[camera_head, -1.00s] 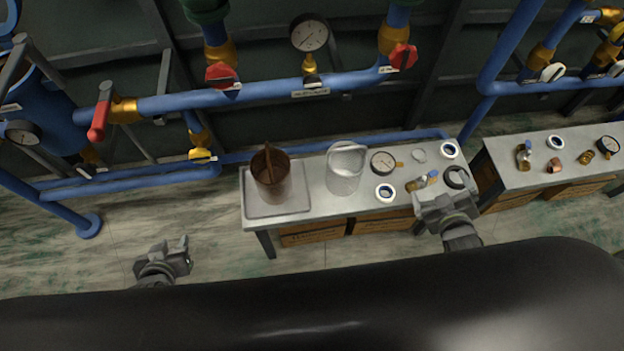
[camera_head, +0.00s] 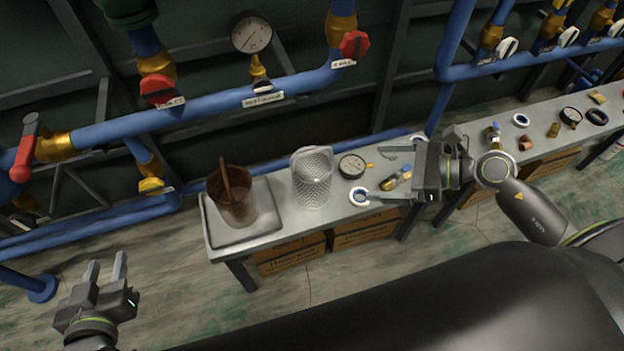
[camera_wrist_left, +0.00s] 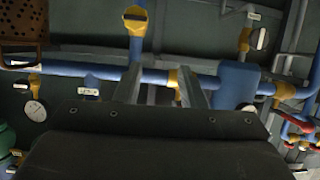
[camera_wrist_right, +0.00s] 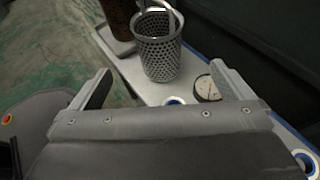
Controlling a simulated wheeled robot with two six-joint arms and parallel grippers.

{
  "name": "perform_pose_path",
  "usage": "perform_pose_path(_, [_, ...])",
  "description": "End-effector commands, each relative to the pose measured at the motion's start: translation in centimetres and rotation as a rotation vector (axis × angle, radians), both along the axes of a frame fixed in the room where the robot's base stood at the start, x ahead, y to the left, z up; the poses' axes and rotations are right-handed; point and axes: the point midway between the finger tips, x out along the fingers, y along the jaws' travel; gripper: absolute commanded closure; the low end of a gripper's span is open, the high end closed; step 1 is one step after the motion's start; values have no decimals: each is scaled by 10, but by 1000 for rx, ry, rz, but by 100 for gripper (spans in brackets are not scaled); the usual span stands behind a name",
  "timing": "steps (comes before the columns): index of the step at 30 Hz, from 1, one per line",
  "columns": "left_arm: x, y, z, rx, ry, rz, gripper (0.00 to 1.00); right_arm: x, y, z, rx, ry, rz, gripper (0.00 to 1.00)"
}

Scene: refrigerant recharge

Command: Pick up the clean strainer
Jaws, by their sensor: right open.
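The clean strainer (camera_head: 312,182) is a silver mesh cylinder with a handle, upright on the metal bench. It also shows in the right wrist view (camera_wrist_right: 158,60), ahead of the fingers. A rusty brown strainer (camera_head: 233,200) stands on a flat tray (camera_head: 262,228) to its left. My right gripper (camera_head: 380,172) is open and empty, right of the clean strainer, with its fingers pointing left toward it and apart from it. My left gripper (camera_head: 106,268) has its fingers apart and empty, low at the left, away from the bench.
A gauge (camera_head: 352,166), a white-and-blue ring (camera_head: 359,197) and a brass valve (camera_head: 396,178) lie on the bench near my right gripper. Blue pipes (camera_head: 220,105) with red and yellow valves run behind. A second bench (camera_head: 545,140) with small parts stands at the right.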

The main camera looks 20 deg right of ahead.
Motion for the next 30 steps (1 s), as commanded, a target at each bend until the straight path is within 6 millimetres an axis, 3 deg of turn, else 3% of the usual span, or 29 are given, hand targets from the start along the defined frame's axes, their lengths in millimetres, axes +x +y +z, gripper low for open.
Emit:
perform_pose_path(9, [18, 4, 44, 62, -257, 9, 64, 23, 34, -16, 13, 1, -5, 0])
perform_pose_path(21, [21, 2, 106, 142, -594, 10, 64, 50, 74, -36, 11, 3, -6, 0])
perform_pose_path(30, [17, 0, 127, 170, -708, 6, 64, 58, 87, -42, 8, 3, -5, 0])
